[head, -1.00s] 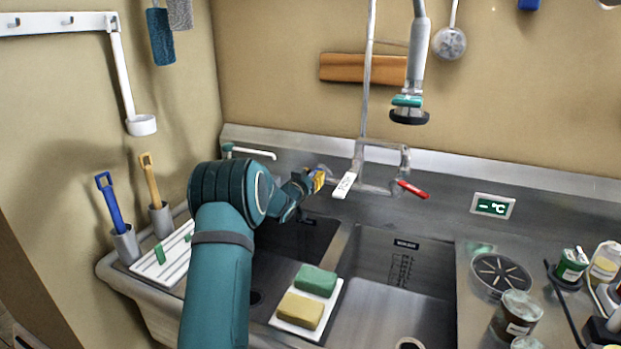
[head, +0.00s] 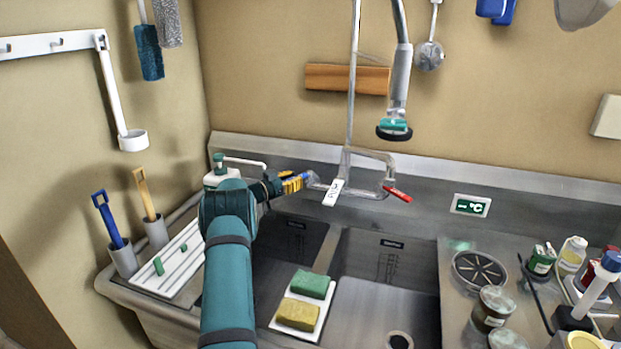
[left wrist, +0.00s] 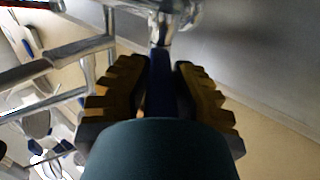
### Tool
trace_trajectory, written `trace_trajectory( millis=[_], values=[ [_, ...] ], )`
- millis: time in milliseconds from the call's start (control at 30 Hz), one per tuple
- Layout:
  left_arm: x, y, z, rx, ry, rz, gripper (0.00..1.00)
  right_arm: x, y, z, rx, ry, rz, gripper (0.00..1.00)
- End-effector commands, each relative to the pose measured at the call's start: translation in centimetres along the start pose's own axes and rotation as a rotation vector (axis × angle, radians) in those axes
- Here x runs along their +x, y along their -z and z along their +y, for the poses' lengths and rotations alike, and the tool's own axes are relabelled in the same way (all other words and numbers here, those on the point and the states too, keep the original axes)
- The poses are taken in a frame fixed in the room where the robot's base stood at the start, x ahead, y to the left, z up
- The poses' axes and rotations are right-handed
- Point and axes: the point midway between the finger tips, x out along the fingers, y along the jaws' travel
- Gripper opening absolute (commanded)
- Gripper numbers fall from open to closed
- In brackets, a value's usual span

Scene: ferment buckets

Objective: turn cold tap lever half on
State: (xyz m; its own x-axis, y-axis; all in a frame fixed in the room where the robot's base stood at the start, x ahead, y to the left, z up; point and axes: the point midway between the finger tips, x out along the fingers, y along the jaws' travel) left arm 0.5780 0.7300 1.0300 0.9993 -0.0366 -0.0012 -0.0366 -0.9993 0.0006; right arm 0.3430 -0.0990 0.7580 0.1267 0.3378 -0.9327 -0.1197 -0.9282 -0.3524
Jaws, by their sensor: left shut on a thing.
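The cold tap lever is blue and shows in the head view (head: 309,177) at the left end of the tap body on the back wall of the sink. In the left wrist view the blue lever (left wrist: 159,78) lies between the two yellow ridged fingers of my left gripper (left wrist: 160,88). My left gripper (head: 294,183) is shut on the lever, and its fingers hide part of it. The chrome tap joint (left wrist: 172,22) is just beyond the fingertips. A red lever (head: 397,195) sits at the right end of the tap. My right gripper is not in view.
A white tag (head: 333,192) hangs at the tap's front, close to my gripper. A pump bottle (head: 219,174) stands behind my left arm. Sponges (head: 312,285) lie on a white tray between two basins. Jars and bottles crowd the right counter. The right basin (head: 375,305) is clear.

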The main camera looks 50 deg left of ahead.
Motion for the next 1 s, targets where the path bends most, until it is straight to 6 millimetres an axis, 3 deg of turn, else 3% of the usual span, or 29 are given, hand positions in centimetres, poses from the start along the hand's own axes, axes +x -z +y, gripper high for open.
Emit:
trace_trajectory(
  millis=[533, 567, 600, 633, 1000],
  values=[
    [-0.55, 0.22, -0.48, 0.0, -0.016, 0.006, 0.0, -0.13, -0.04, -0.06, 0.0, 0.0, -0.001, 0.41],
    [-0.54, 0.22, -0.48, 0.0, -0.016, 0.006, 0.35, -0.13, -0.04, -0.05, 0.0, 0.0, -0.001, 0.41],
    [-0.54, 0.21, -0.48, 0.0, -0.016, 0.006, 0.49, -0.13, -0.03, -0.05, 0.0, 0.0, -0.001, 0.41],
    [-0.55, 0.2, -0.49, 0.0, -0.015, 0.006, 0.55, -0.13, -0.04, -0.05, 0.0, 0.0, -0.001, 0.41],
    [-1.09, 0.08, -0.65, 0.0, -0.012, 0.002, 0.55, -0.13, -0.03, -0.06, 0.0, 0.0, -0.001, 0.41]
  ],
)
